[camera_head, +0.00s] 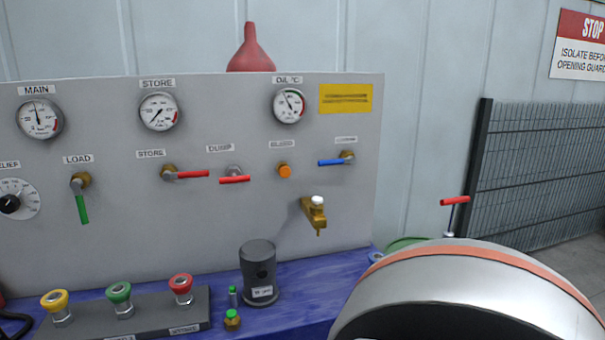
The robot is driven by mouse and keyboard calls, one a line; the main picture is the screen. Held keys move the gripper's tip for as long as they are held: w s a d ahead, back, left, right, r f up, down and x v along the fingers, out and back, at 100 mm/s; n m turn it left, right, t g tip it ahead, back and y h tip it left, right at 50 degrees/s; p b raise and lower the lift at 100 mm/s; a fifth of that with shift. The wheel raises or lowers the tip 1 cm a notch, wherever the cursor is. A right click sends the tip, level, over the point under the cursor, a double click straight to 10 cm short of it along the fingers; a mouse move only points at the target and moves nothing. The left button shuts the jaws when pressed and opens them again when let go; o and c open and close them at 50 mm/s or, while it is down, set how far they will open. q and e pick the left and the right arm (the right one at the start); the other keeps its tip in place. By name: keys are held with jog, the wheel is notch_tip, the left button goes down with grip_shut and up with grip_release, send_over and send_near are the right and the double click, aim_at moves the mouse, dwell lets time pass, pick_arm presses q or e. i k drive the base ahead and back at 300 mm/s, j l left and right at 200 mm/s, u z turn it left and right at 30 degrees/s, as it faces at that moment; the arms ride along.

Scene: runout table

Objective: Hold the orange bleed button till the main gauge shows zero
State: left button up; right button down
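The orange bleed button (284,170) sits on the grey panel (240,225), right of centre, under a small label that reads as BLEED. Nothing touches it or covers it. The main gauge (39,118) is at the panel's upper left, under the MAIN label. Its needle points nearly straight up, around the middle of the dial; the exact figure is too small to read. Neither of my grippers shows in the head view.
Near the button are a red-handled dump valve (234,179), a blue-handled valve (338,161) and a brass tap (315,214). Below, a dark cylinder (259,275) and a push-button box (125,322) stand on the blue surface (304,286). Space directly before the button looks clear.

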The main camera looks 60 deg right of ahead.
aim_at(285, 172)
jog(key=k+l, duration=0.2)
jog(key=l, duration=0.25)
jog(key=k+l, duration=0.15)
jog(key=l, duration=0.25)
jog(key=k+l, duration=0.2)
jog(key=l, duration=0.25)
jog(key=k+l+u, duration=0.1)
jog(key=l, duration=0.3)
jog(key=k+l, duration=0.25)
jog(key=l, duration=0.2)
jog(key=k+l, duration=0.2)
jog(key=l, duration=0.2)
jog(key=k+l, duration=0.2)
jog(key=l, duration=0.25)
jog(key=u, duration=0.05)
